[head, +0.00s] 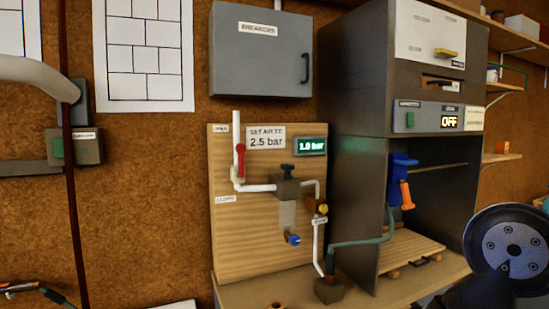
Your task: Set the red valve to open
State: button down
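The red valve (240,161) is a red lever on the white upright pipe (236,118), at the left of a wooden board in the head view. The lever stands about upright, roughly along the pipe, with a rounder part at its top. A small label (221,128) sits up and left of it, seemingly reading OPEN. Another label (226,199) sits below, its text too small to read surely. A sign (266,138) reads SET AIR TO 2.5 bar, and the display (311,146) beside it reads 1.0 bar. My gripper is not in view.
The board (246,245) also carries a black knob (287,170), a yellow knob (323,209) and a blue fitting (293,239). A grey cabinet (230,70) hangs above. A dark open booth (352,180) with an OFF display (449,122) stands to the right.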

aim_at(241, 149)
jog(key=z, duration=0.2)
jog(key=i, duration=1.05)
jog(key=u, duration=0.3)
